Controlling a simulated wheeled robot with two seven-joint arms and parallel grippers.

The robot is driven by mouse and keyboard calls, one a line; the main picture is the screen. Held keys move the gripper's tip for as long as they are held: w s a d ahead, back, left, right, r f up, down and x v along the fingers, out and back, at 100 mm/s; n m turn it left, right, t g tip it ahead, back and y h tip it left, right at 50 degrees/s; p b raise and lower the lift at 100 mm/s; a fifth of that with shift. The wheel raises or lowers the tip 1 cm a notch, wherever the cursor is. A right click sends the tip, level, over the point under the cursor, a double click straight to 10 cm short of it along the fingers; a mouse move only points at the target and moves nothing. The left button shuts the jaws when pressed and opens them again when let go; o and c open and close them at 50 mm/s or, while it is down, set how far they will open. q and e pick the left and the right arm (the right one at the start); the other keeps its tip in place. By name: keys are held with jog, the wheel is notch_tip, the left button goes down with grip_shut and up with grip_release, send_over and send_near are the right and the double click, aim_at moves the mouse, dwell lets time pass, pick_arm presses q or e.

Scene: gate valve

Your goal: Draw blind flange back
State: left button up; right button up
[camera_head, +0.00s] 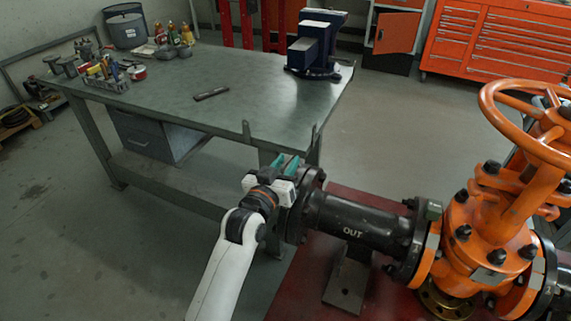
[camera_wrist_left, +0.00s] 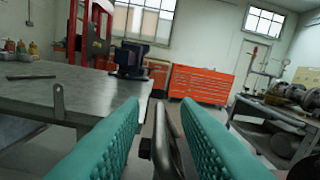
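The blind flange (camera_head: 293,222) is a dark disc at the left end of the black pipe marked OUT (camera_head: 350,222). It stands upright against the pipe's end flange, and my gripper partly hides it. My left gripper (camera_head: 287,165) is at the flange's upper left, with its green fingers pointing away from the head camera. In the left wrist view, the two green fingers (camera_wrist_left: 160,105) stand apart. A dark metal bar, seemingly a handle (camera_wrist_left: 165,145), is between them, with a gap visible on its left side. My right gripper is in neither view.
An orange gate valve (camera_head: 490,235) with a handwheel (camera_head: 500,95) stands to the right on a red base (camera_head: 305,290). A grey workbench (camera_head: 240,105) with a blue vise (camera_head: 315,50) is behind and left. Open floor (camera_head: 400,130) lies between bench and valve.

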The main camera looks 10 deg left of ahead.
pick_arm(q)
grip_shut()
jog(key=shift+w+a+p, duration=0.15)
jog(key=shift+a+p, duration=0.45)
jog(key=shift+a, duration=0.15)
grip_release()
jog(key=shift+a, duration=0.1)
